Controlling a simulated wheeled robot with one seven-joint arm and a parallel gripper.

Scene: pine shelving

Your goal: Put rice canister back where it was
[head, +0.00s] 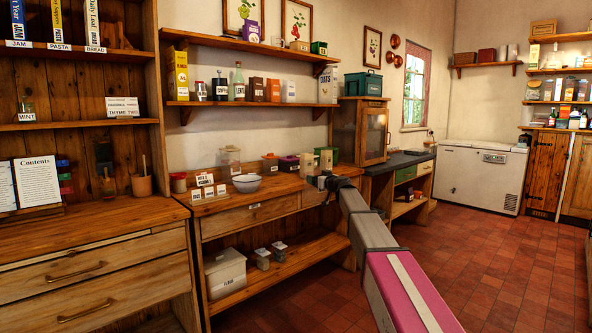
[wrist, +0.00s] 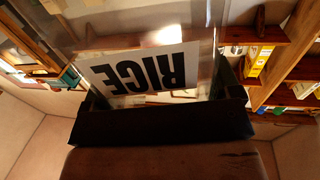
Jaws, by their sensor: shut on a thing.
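The rice canister (wrist: 142,76) fills the middle of the wrist view. It looks clear-walled, with a white label reading RICE that appears upside down. My gripper (wrist: 165,105) is shut on it, with dark fingers at both sides of the label. In the head view, my gripper (head: 326,183) is at the end of my outstretched arm, by the right part of the wooden counter. The canister cannot be told apart from the boxes and jars behind it there. Whether it touches a surface cannot be told.
A shelf above (head: 250,103) holds jars and boxes. A flour bin (head: 225,273) and two small jars stand on the lower shelf, whose right part is bare. A glass-fronted cabinet (head: 361,130) stands right of the counter.

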